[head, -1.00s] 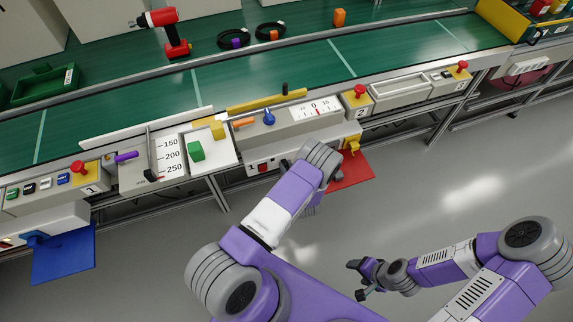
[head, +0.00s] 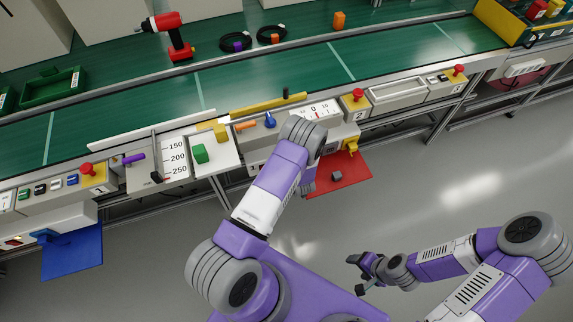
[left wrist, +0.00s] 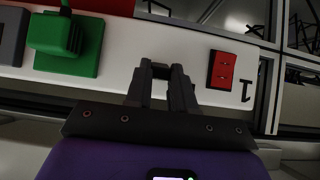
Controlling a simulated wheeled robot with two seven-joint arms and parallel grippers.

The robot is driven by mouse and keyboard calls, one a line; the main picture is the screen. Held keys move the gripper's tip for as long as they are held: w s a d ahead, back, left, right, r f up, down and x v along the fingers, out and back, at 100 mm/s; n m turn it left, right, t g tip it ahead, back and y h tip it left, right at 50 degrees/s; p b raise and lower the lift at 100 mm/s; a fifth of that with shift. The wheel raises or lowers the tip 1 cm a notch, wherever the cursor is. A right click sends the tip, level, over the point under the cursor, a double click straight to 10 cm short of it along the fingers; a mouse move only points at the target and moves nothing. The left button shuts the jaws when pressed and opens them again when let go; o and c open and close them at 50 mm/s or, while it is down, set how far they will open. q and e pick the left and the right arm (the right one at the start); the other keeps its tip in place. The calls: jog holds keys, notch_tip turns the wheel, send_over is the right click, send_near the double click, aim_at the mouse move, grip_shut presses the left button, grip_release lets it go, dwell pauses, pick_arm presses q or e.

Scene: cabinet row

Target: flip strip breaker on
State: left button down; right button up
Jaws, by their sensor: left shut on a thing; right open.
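In the left wrist view a white strip (left wrist: 118,82) runs across the picture. I cannot tell for sure that this is the breaker. In the head view my left forearm covers part of the strip below station 2. My right gripper (head: 364,272) is open and empty over the floor.
A red panel (head: 350,180) and a yellow part (head: 350,144) are close right of my left wrist. A blue panel (head: 72,250) hangs at lower left. The station desk (head: 225,158) with levers and blocks lies above.

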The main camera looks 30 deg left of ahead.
pick_arm(q)
jog(key=c, duration=1)
grip_release()
jog(key=shift+o, duration=0.2)
jog(key=p+v, duration=0.2)
jog(key=v, duration=0.5)
jog(key=shift+s+d, duration=0.2)
jog(key=shift+s, duration=0.05)
jog(key=shift+r, duration=0.1)
